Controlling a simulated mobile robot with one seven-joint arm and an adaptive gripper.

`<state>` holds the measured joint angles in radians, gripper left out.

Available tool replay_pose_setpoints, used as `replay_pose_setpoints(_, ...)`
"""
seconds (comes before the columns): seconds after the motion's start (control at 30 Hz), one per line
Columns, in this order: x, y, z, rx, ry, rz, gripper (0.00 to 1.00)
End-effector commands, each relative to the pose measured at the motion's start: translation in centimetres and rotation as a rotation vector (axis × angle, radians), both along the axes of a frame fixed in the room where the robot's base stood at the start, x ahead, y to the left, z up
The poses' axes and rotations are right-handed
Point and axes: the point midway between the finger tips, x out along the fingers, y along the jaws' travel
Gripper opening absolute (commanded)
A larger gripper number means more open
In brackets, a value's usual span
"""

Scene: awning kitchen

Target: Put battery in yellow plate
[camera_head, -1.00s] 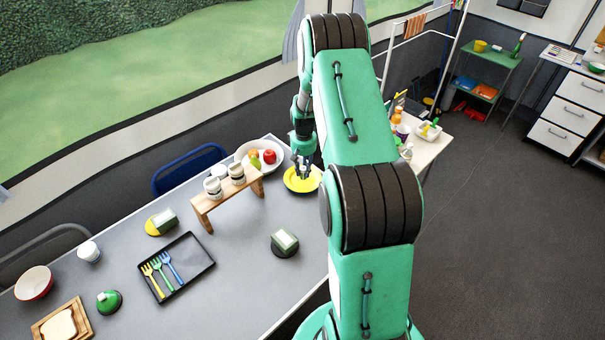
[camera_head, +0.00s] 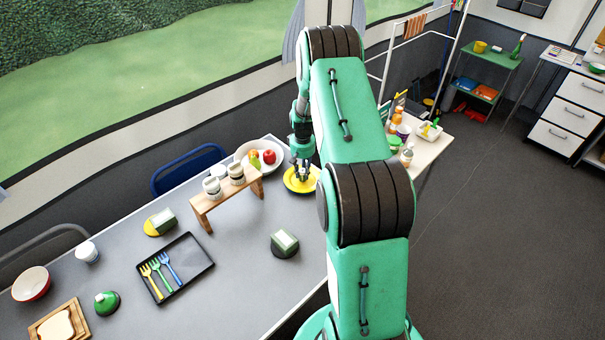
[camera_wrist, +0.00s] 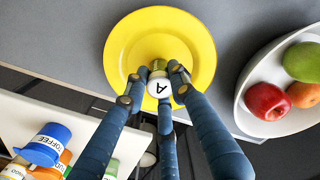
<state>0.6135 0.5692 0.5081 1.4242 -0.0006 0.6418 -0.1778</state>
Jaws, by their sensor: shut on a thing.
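The yellow plate (camera_head: 314,183) lies on the grey table at its far right end. It fills the middle of the wrist view (camera_wrist: 120,54). My gripper (camera_head: 302,172) is over the plate, and its fingers (camera_wrist: 158,75) are closed around the battery. The battery (camera_wrist: 158,88) shows a white end with a black letter A and a brassy part beyond it. It is in front of the plate in the wrist view. I cannot tell whether it touches the plate. In the head view the battery is too small to make out between the fingers.
A white bowl of fruit (camera_wrist: 245,117) stands beside the plate. A wooden stand (camera_head: 205,203) with white jars is left of it. A black tray (camera_head: 205,262) with forks lies nearer. A side table with bottles (camera_wrist: 42,147) is beyond the table's edge.

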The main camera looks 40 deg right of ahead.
Motion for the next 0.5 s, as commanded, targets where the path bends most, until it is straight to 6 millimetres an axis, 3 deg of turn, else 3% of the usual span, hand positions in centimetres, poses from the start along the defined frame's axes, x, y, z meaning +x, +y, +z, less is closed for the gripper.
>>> replay_pose_setpoints(0.43, 0.05, -0.04, -0.38, -0.001, -0.002, 0.0, 0.0)
replay_pose_setpoints(0.47, 0.04, -0.03, -0.41, 0.0, -0.001, 0.0, 0.27)
replay_pose_setpoints(0.5, 0.05, -0.03, -0.37, 0.0, -0.001, 0.0, 0.35)
